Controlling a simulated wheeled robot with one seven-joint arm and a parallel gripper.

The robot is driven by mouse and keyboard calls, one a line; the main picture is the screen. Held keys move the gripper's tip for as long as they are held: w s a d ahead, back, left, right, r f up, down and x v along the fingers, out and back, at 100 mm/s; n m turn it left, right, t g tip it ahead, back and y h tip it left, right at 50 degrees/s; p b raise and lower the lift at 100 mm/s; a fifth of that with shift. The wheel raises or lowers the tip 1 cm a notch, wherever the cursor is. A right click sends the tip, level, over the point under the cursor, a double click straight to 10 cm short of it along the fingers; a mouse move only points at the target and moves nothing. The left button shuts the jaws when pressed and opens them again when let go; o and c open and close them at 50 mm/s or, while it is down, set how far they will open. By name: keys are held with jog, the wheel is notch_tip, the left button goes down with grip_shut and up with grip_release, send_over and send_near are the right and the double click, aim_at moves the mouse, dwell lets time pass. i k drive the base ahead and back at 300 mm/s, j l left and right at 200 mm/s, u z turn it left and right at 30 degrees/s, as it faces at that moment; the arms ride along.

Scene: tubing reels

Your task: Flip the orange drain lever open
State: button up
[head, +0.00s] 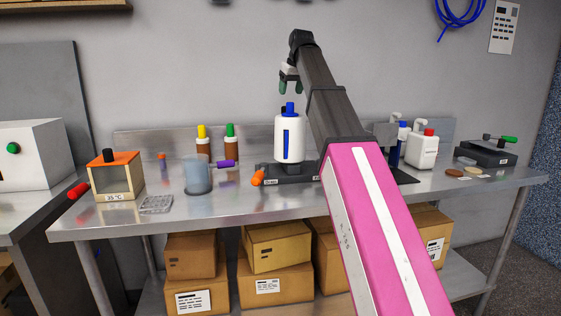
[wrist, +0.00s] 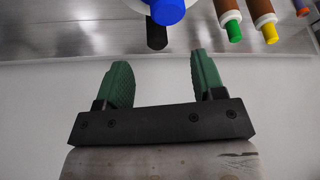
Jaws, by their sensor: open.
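The orange drain lever (head: 258,177) sticks out at the left front of a dark base (head: 295,172) labelled "Drain". It is small here, and I cannot tell its exact set position. A white canister with a blue stripe and blue cap (head: 289,138) stands on that base. My gripper (head: 290,88) is above the blue cap, higher than the lever and apart from it. In the wrist view, my gripper (wrist: 162,82) has its green fingers spread with nothing between them. The blue cap (wrist: 167,10) shows at the top edge there; the orange lever is not in that view.
Brown bottles with yellow (head: 202,141) and green (head: 231,142) caps stand behind. An orange-topped box (head: 116,175) is further left. White bottles (head: 423,150) stand at right. The front bench strip is mostly clear.

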aim_at(257, 180)
jog(key=k, duration=1.45)
